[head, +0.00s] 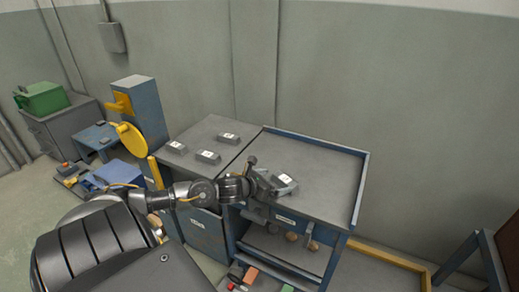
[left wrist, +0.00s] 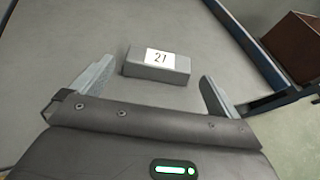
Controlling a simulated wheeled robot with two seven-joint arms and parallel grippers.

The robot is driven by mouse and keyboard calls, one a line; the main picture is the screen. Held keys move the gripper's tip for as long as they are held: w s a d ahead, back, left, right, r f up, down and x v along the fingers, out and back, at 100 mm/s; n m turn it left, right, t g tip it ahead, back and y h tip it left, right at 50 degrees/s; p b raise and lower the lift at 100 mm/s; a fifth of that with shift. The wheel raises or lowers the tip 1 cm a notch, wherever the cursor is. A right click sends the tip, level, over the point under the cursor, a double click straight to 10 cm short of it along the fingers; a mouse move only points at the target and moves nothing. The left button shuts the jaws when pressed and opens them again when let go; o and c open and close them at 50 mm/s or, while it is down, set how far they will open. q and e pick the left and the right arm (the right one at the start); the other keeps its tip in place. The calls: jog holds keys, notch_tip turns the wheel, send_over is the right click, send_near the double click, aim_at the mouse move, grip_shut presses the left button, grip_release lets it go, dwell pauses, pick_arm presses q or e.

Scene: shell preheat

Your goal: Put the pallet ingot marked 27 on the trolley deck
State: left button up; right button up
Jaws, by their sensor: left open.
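A grey ingot (head: 287,182) with a white label lies on the grey, blue-rimmed deck (head: 318,160). The ingot also shows in the left wrist view (left wrist: 157,67), flat on the deck; its number looks like 21 or 27. My left gripper (head: 265,178) is open at this ingot. In the left wrist view its fingers (left wrist: 157,80) stand apart on either side of the ingot's near part, with gaps. Three more labelled ingots lie on the grey top to the left: one (head: 176,146), another (head: 208,156) and a third (head: 228,138). Their numbers are too small to read.
The deck's raised blue rim (head: 359,190) runs along its right side. Shelves with small items (head: 290,238) lie below the deck. A blue post with a yellow disc (head: 131,139) and a green box (head: 41,98) stand at left. Much of the deck is clear.

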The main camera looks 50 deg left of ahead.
pick_arm(q)
jog(key=v, duration=0.7)
jog(key=shift+s, duration=0.4)
pick_arm(e)
jog(key=shift+a, duration=0.45)
pick_arm(q)
jog(key=shift+r, duration=0.25)
pick_arm(e)
jog(key=shift+d+r, duration=0.1)
jog(key=shift+d, duration=0.2)
